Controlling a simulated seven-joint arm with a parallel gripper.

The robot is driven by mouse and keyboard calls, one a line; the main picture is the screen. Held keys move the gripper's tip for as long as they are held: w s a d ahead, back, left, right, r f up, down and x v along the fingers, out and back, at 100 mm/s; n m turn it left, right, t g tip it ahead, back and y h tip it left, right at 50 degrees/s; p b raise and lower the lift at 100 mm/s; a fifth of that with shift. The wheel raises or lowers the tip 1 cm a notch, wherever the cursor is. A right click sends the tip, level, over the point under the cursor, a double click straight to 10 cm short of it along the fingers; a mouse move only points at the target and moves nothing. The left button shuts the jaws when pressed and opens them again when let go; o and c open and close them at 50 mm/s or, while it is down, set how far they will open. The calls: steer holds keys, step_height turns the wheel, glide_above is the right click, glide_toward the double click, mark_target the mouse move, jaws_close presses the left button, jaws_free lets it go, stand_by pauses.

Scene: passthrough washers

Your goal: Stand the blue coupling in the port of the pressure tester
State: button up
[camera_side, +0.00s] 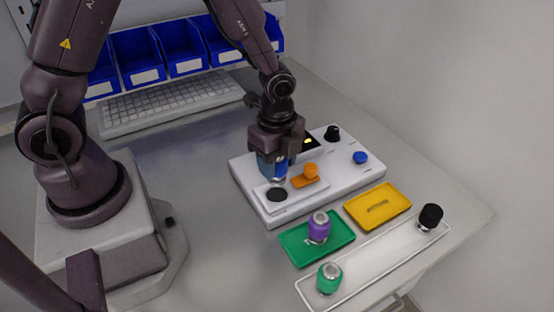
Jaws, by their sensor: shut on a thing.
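The blue coupling (271,169) is in my gripper (274,155), upright as far as I can see, with its silver lower end showing below the fingers. My gripper is shut on it, and the fingers hide its upper part. The pressure tester (339,183) is a white box with an orange lever (310,171), a blue button (361,157) and a black knob (332,133). Its dark round port (277,195) lies on a raised plate at the near left. The coupling is above and behind the port in this view, apart from it.
A green tray (338,235) with a purple coupling (319,227) and an empty yellow tray (378,205) lie in front. A white tray (380,255) holds a green coupling (329,278) and a black coupling (430,217). Blue bins (145,55) and a keyboard (170,102) are behind.

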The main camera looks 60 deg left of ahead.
mark_target(277, 178)
steer(key=shift+f, duration=0.2)
steer(key=shift+f, duration=0.85)
steer(key=shift+f, duration=0.1)
steer(key=shift+f, duration=0.45)
steer(key=shift+f, duration=0.15)
stand_by(0.5)
steer(key=shift+f, duration=0.55)
stand_by(0.4)
steer(key=o, duration=1.5)
